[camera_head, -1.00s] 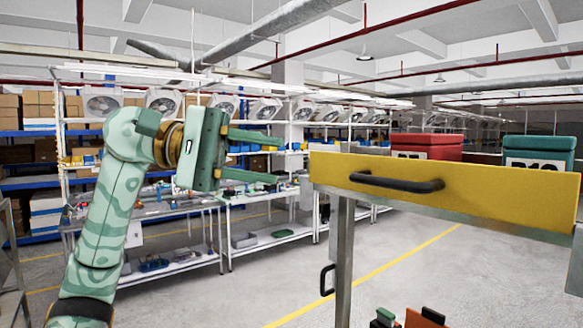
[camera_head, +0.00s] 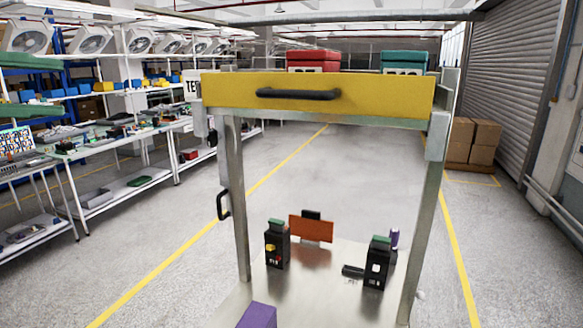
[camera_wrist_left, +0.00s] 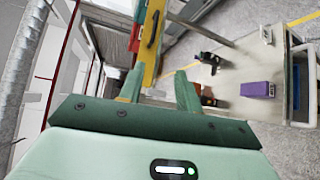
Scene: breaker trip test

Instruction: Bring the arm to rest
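My left gripper (camera_head: 64,86) shows at the left edge of the head view, its two green fingers pointing right and clearly apart. In the left wrist view its fingers (camera_wrist_left: 160,72) are also spread, with nothing held between them. The yellow drawer front (camera_head: 225,92) with its black handle (camera_head: 298,94) stands to the right of the gripper, apart from it. In the wrist view the drawer front (camera_wrist_left: 151,70) shows beyond the finger gap. The rest of the left arm is outside the head view. My right gripper is not in view.
Benches line the left; cardboard boxes (camera_head: 472,141) stand right. Floor around the cart is clear.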

